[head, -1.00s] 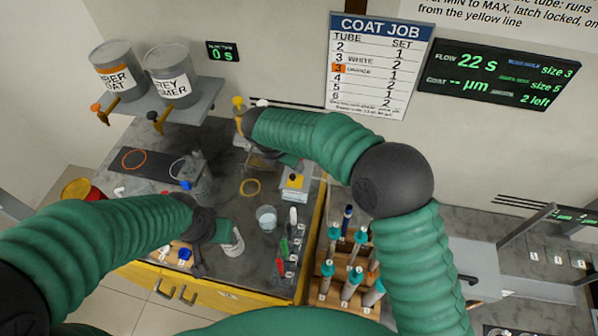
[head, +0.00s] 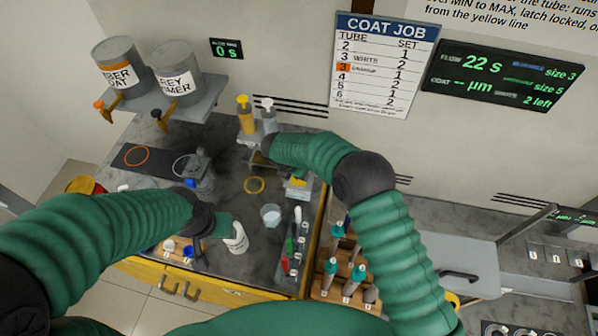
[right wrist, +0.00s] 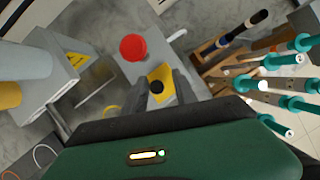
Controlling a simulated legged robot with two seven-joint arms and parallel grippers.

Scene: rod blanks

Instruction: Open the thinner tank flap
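In the right wrist view a light grey tank has a red round cap (right wrist: 133,47) and a yellow flap (right wrist: 163,76) with a dark round knob (right wrist: 157,87). My right gripper (right wrist: 161,88) is open, with one dark finger on each side of the knob. I cannot tell whether the fingers touch it. The flap appears to lie closed on the tank. My left gripper (head: 222,226) is beside a white bottle (head: 237,240); its fingers are not clear.
Yellow and grey bottles (head: 246,115) stand behind my right forearm. A grey box with a yellow warning label (right wrist: 78,66) is left of the tank. A wooden rack with several teal-handled tools (head: 331,272) stands to the right. A clear cup (head: 271,215) is in front.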

